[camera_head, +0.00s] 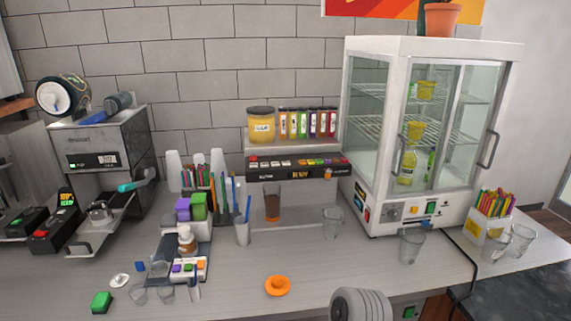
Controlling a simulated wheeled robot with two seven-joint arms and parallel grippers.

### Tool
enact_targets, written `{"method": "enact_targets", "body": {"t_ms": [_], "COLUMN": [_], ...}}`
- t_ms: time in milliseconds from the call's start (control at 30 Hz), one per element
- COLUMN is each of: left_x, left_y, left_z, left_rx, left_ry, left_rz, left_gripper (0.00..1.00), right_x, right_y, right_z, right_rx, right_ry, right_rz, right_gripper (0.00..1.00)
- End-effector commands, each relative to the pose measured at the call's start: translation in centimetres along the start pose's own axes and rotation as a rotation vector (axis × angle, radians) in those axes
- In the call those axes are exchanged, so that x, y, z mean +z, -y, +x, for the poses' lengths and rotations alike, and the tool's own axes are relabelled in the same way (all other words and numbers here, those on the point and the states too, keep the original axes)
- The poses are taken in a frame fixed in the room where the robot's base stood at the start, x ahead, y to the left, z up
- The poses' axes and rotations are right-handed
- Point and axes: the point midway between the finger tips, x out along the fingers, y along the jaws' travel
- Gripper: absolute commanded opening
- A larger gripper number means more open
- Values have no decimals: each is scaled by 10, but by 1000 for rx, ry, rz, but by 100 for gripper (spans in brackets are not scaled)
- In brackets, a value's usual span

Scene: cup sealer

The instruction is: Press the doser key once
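A dispenser with a dark key panel (297,171) stands against the wall in the middle. Its panel carries a row of pale and coloured keys and a small lit display. It looks like the doser, but I cannot tell which key is the doser key. A glass with brown liquid (272,206) stands under its left part. A yellow jar (261,125) and several coloured bottles (308,123) stand on top. Neither of my grippers shows. A grey ribbed part at the bottom edge, right of centre, looks like part of my arm; no fingers are visible on it.
A steel machine (107,150) stands left. A glass-doored cabinet (430,60) stands right. Empty glasses (333,222) (411,246), an orange dish (278,286), a green block (101,302) and a straw cup (243,232) stand on the counter. The counter's front middle is mostly clear.

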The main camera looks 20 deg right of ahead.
Motion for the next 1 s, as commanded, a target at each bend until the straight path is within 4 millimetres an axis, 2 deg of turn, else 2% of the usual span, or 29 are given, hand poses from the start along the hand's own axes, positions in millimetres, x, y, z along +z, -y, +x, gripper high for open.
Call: {"method": "enact_targets", "body": {"t_ms": [33,300,400,1000], "left_x": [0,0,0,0], "left_y": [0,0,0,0], "left_z": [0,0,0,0], "left_rx": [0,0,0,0], "left_ry": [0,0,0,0], "left_rz": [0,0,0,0], "left_gripper": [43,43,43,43], "right_x": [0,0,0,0], "right_y": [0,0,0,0], "right_z": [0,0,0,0], "right_rx": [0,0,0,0], "right_ry": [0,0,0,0], "right_rz": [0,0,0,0], "right_gripper": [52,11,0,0]}}
